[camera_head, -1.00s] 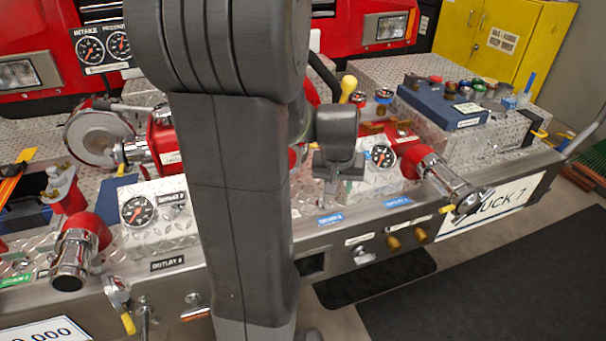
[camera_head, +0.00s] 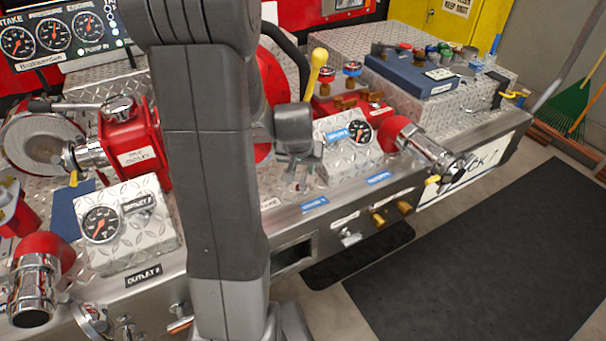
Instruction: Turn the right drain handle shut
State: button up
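At the right outlet (camera_head: 423,148), a small handle with a yellow tip (camera_head: 432,181) sits beside the chrome nozzle. It is small in view, and I cannot tell its exact turn angle. A chrome handle (camera_head: 349,238) and two brass fittings (camera_head: 378,219) are on the bumper's front face, left of and below that outlet. No drain label is readable, so I cannot tell for sure which part is the right drain handle. My gripper (camera_head: 292,178) points down above the bumper deck, left of these parts and apart from them. My own arm partly covers it, and its finger gap is unclear.
A gauge panel (camera_head: 345,148) stands just right of my gripper. A yellow-knobbed lever (camera_head: 316,72) rises behind it. A blue box (camera_head: 415,72) sits on the deck at right. The floor with a black mat (camera_head: 480,260) is clear in front of the bumper.

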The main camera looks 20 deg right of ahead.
aim_at(304, 176)
jog(key=shift+x, duration=2.6)
jog(key=shift+w, duration=0.1)
grip_shut()
